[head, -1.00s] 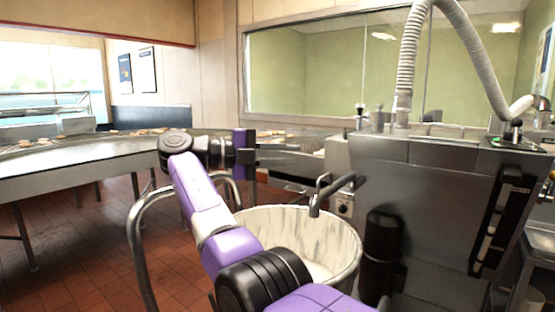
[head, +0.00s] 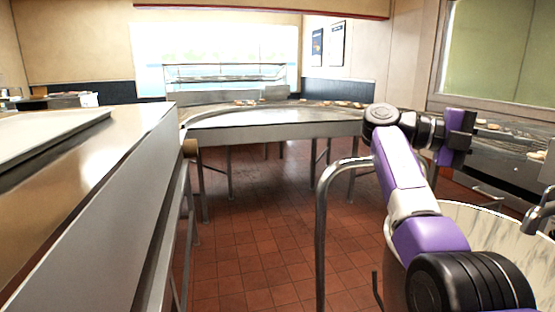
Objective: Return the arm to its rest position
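My arm reaches up from the lower right of the head view, bent at the elbow, with purple, white and black links. My gripper (head: 462,138) is at the end of the short black wrist, on the right side of the picture. It is seen from the side and the gap between its fingers does not show clearly. Nothing is visible hanging from it. It stands above and behind the rim of a large pale streaked tub (head: 490,222), apart from it as far as I can see.
A curved metal rail (head: 321,230) rises beside the tub. A steel counter (head: 120,190) fills the left. A curved conveyor table (head: 270,125) with several small baked items crosses the back. Between them the red tiled floor (head: 265,240) is clear.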

